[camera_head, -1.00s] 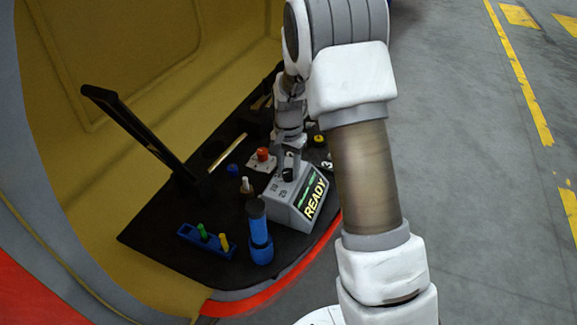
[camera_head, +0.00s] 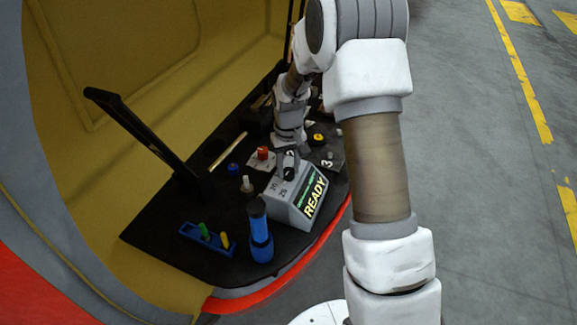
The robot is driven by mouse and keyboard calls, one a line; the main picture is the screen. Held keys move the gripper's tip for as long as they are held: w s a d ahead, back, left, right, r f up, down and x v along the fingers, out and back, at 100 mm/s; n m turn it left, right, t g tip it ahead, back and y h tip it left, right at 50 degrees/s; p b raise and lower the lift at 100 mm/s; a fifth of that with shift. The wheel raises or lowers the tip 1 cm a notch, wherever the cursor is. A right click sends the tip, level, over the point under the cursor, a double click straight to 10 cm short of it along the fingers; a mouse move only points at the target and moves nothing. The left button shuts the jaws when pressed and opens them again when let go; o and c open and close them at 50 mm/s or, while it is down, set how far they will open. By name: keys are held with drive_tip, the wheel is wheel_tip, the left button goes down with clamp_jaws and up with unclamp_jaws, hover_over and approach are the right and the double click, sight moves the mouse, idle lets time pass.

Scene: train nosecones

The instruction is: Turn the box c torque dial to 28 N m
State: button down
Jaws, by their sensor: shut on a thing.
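A grey box with a sloped front (camera_head: 289,215) stands on the black shelf and shows a green-lit READY label. Its top carries a dark dial (camera_head: 289,173) and printed numbers, of which something like 25 shows at the left; the dial's setting is too small to read. My gripper (camera_head: 289,168) reaches down from behind onto the top of this box, its fingers shut around the dial. The fingers partly hide the dial and the scale. I cannot make out a letter on the box.
A blue torch-like tool (camera_head: 260,236) stands close at the box's left front. A blue rack (camera_head: 207,239) with green and yellow pegs lies further left. A red-topped white block (camera_head: 263,156) and a black lever (camera_head: 140,130) are behind. The black shelf (camera_head: 165,235) is bare at front left.

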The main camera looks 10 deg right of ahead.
sight(288, 171)
drive_tip(key=shift+n, duration=0.4)
drive_tip(key=shift+c, duration=2.2)
unclamp_jaws()
wheel_tip(288, 171, up, 18)
drive_tip(key=p, duration=0.3)
drive_tip(key=shift+f, duration=0.25)
